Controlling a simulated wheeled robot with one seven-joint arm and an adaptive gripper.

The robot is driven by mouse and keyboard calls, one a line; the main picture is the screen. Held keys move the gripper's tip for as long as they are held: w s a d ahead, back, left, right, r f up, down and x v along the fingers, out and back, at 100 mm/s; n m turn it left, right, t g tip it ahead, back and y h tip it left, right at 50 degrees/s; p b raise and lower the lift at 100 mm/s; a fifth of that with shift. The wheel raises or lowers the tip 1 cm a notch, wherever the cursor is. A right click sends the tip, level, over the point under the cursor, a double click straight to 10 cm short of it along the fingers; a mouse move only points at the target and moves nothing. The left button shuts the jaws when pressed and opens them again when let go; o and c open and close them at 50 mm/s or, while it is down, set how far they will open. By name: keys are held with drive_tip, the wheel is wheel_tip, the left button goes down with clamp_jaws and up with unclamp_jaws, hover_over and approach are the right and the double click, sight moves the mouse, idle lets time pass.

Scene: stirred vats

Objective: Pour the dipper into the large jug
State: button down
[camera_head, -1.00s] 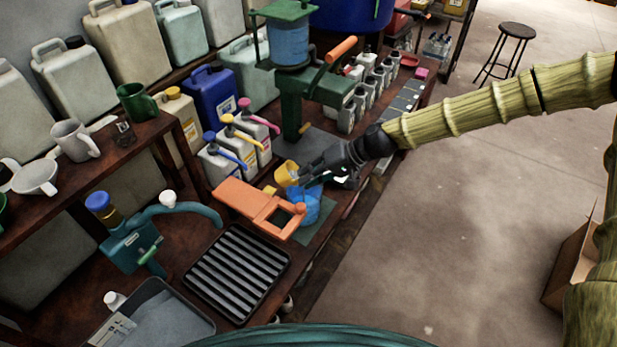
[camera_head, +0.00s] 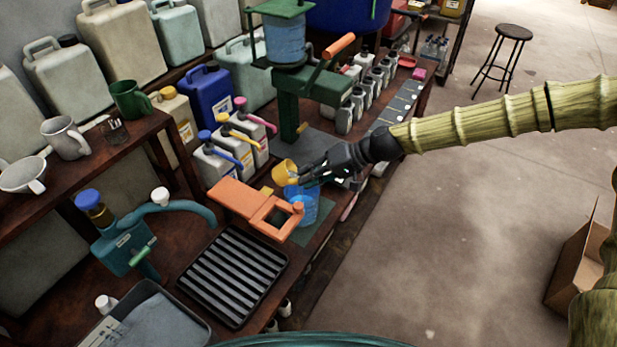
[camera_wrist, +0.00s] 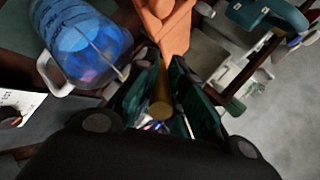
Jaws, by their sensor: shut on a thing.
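The dipper (camera_head: 284,173) is a small yellow cup at the tip of my gripper (camera_head: 305,174), which is shut on it. In the wrist view a yellow-brown part of the dipper (camera_wrist: 160,98) shows between the dark green fingers (camera_wrist: 156,105). The dipper is above and slightly left of the large jug's rim in the head view; its contents and exact tilt cannot be told. The large jug (camera_head: 305,205) is clear blue and stands upright on the bench, partly behind an orange fixture. The wrist view shows the jug (camera_wrist: 85,40) left of the fingers, with a pale handle.
The orange fixture (camera_head: 240,198) lies directly beside the jug. Pump-topped white bottles (camera_head: 218,165) stand behind it, and a green press (camera_head: 305,100) farther back. A black slatted tray (camera_head: 235,272) and teal tap (camera_head: 125,248) are in front. Open floor lies right of the bench.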

drive_tip(key=shift+d+f+y+b, duration=0.75)
drive_tip(key=shift+f+y+b, duration=0.4)
drive_tip(key=shift+b, duration=3.85)
drive_tip(key=shift+d+f+y+b, duration=0.4)
drive_tip(key=shift+y+b, duration=0.5)
drive_tip(key=shift+b, duration=2.6)
drive_tip(key=shift+d+f+y+b, duration=0.4)
drive_tip(key=shift+y+b, duration=0.45)
drive_tip(key=shift+b, duration=2.65)
